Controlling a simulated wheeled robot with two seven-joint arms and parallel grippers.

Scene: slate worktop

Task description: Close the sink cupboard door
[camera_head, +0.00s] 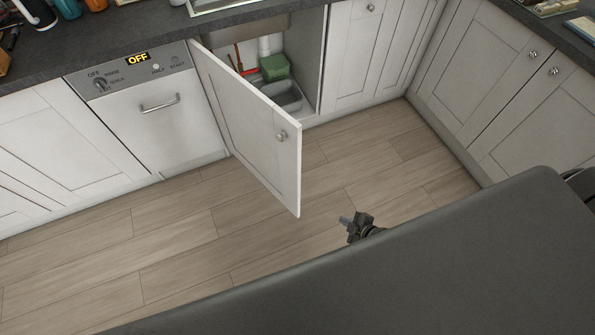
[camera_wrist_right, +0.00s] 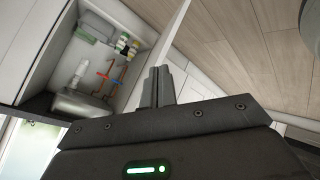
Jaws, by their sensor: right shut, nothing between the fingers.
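The sink cupboard door (camera_head: 250,130) is a white panel that stands wide open, swung out from its left side into the room. Its round knob (camera_head: 281,135) is near the free edge. The open sink cupboard (camera_head: 312,60) shows to the right of the door, and its inside (camera_wrist_right: 60,70) also fills the upper left of the right wrist view. My right gripper (camera_head: 346,220) is to the right of the door's lower free corner, apart from it. Its fingers (camera_wrist_right: 157,72) are shut with nothing between them. My left gripper is out of view.
Inside the cupboard are a green box (camera_head: 274,67), a grey basin (camera_head: 286,97) and pipes. A dishwasher (camera_head: 160,125) stands left of the door, and white cupboards (camera_head: 535,120) line the right. The wooden floor (camera_head: 190,225) is clear.

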